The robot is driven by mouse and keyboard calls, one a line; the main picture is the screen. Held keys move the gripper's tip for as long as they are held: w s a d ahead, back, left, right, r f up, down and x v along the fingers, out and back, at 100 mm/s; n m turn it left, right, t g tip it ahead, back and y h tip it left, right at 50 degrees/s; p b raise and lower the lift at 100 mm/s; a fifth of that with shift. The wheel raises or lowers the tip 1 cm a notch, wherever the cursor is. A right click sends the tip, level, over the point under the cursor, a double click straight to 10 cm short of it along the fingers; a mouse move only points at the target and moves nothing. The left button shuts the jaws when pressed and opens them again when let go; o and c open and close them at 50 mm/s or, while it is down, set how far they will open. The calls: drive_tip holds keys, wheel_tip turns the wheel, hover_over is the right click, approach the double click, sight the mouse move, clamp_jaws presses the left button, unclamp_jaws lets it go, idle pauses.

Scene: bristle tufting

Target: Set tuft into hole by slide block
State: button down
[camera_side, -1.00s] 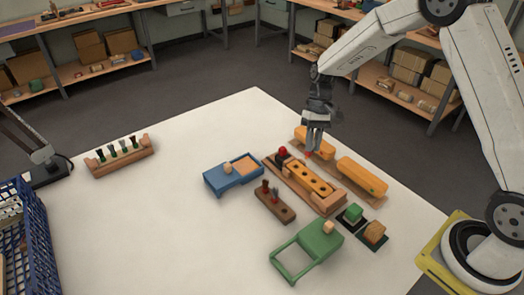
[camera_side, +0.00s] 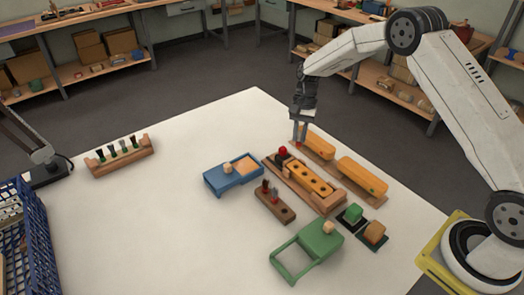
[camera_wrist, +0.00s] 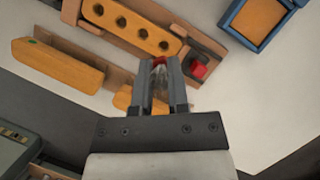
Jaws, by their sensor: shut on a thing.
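My gripper (camera_side: 300,141) is shut on a tuft (camera_wrist: 160,72), pale with a red tip, between the fingertips in the wrist view (camera_wrist: 161,66). The yellow bar with a row of holes (camera_side: 312,181) lies in a wooden fixture; it also shows at the top of the wrist view (camera_wrist: 148,36). My gripper is beyond the fixture's far end, near its red knob (camera_side: 283,150). Two orange blocks lie along a wooden strip behind the bar: the far block (camera_side: 320,146) and the near block (camera_side: 361,176). I cannot tell the tuft's height.
A small brown holder (camera_side: 284,212) carries a dark piece and a red piece. A tuft rack (camera_side: 122,160) is at left. The table's left middle is clear.

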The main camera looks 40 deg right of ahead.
drive_tip(key=shift+f, duration=0.1)
drive_tip(key=shift+f, duration=3.35)
drive_tip(key=shift+f, duration=0.9)
idle(1.0)
drive_tip(key=shift+c, duration=0.7)
unclamp_jaws()
drive_tip(key=shift+r, duration=0.15)
drive_tip(key=shift+r, duration=3.35)
